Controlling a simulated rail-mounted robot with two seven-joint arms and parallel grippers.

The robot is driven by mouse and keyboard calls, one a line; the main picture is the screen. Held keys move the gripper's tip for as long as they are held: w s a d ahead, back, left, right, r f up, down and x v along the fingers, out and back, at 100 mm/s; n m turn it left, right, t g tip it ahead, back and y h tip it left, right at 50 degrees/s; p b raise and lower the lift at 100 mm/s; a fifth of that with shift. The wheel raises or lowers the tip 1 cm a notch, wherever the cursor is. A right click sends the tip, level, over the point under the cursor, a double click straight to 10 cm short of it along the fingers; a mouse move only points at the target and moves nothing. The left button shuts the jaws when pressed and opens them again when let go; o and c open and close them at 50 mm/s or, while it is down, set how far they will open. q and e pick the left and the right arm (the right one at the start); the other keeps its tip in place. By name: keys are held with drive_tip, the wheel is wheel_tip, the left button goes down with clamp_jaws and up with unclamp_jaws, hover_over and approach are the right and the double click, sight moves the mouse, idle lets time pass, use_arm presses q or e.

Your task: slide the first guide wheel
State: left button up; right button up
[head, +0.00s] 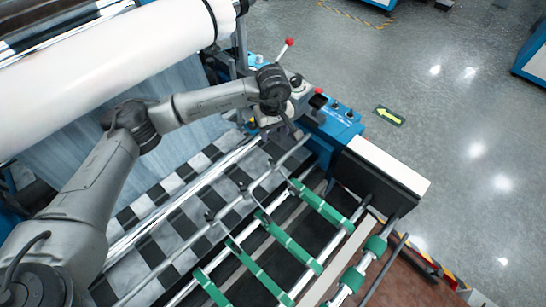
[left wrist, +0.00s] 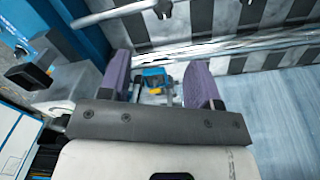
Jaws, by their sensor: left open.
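My left gripper (head: 288,128) is at the right end of the rollers, over the blue side frame. In the left wrist view its two purple fingers (left wrist: 160,84) stand apart, with a small blue and yellow part (left wrist: 153,78) seen in the gap; I cannot tell how far below it lies. Small dark wheel-like pieces (head: 241,187) sit along a thin metal bar (head: 228,207) in the head view. I cannot tell which is the first guide wheel. A similar dark piece (left wrist: 162,8) on a bar shows at the top of the left wrist view. My right gripper is out of view.
A big white roll (head: 110,75) lies at upper left. Green-banded rollers (head: 320,207) are at lower right. A red-knobbed lever (head: 289,43) rises behind the gripper. A black and white checkered surface (head: 170,205) lies below the arm.

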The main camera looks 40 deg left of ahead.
sight(273, 159)
use_arm(q)
wheel_tip(273, 159, down, 14)
drive_tip(key=m+p, duration=0.1)
drive_tip(key=m, duration=0.3)
drive_tip(key=shift+s+r, duration=0.1)
drive_tip(key=shift+s, duration=0.05)
idle(0.4)
clamp_jaws()
idle(0.5)
